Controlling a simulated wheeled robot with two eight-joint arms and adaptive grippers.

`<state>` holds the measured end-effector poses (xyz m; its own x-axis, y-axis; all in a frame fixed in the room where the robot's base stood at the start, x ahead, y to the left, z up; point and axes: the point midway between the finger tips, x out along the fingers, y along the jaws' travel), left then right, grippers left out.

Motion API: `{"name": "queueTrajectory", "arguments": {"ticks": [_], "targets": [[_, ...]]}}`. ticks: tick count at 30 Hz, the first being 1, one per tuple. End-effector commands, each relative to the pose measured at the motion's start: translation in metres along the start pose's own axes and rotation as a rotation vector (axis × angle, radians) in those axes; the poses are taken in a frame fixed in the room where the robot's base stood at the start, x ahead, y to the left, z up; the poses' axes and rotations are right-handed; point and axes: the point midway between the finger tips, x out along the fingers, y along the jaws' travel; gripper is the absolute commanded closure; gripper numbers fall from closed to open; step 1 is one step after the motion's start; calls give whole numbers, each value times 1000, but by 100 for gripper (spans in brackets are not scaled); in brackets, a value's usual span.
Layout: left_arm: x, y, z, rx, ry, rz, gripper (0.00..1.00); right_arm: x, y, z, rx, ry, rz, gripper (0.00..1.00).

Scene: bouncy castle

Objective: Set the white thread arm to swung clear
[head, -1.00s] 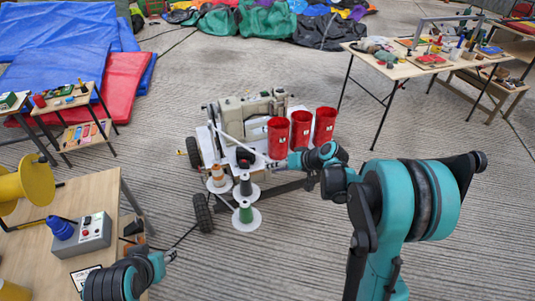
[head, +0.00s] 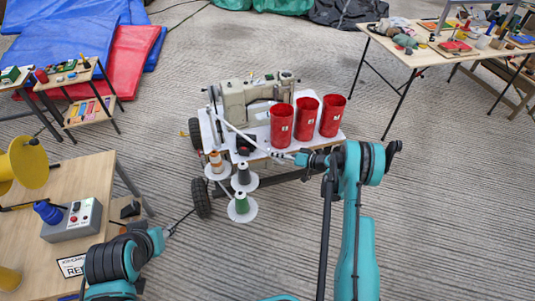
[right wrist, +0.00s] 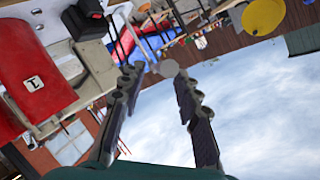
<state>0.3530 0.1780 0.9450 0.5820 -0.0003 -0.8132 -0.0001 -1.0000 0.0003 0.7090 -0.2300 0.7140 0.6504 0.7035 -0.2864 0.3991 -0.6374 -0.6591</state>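The white thread arm (head: 236,130) is a thin white bar on the sewing machine cart. In the head view it slants from the left end of the cream sewing machine (head: 250,98) down toward the front edge of the white cart top. My right gripper (head: 282,156) is just right of its lower end, in front of the red cups. In the right wrist view my right gripper (right wrist: 155,88) is open, its fingers wide apart. A pale grey round piece (right wrist: 168,68) shows between the fingertips; I cannot tell whether it belongs to the thread arm. My left gripper (head: 180,224) is low at left, too small to read.
Red cups (head: 306,118) stand on the cart's right side. A black block (head: 244,146) and thread spools (head: 241,204) are at its front left. A wooden table (head: 92,165) with a grey control box (head: 74,220) is at left. Open floor lies to the right.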

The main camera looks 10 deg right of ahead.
Motion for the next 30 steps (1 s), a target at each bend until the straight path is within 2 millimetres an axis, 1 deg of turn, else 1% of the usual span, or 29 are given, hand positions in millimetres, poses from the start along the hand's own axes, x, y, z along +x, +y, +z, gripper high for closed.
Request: {"name": "queueTrajectory", "arguments": {"ticks": [1,3,6,9,12,19,20,21,23,30], "targets": [[5,0,4,0,0,0,60,11,1,3,-1,-3,-2,67],[8,0,6,0,0,0,60,22,2,2,-1,-2,-1,67],[11,0,8,0,0,0,60,35,1,2,-1,-2,-1,67],[13,0,9,0,0,0,60,43,1,1,0,-1,1,67],[14,0,10,0,0,0,60,47,1,0,0,-1,1,67],[13,0,9,0,0,0,60,47,0,0,1,-1,1,67],[13,0,9,0,0,0,60,47,0,0,0,-1,1,75],[13,0,9,0,0,0,60,47,0,0,0,-1,1,86],[13,0,9,0,0,0,60,47,0,0,0,-1,1,100],[13,0,9,0,0,0,60,46,1,0,0,-1,1,100]]}}
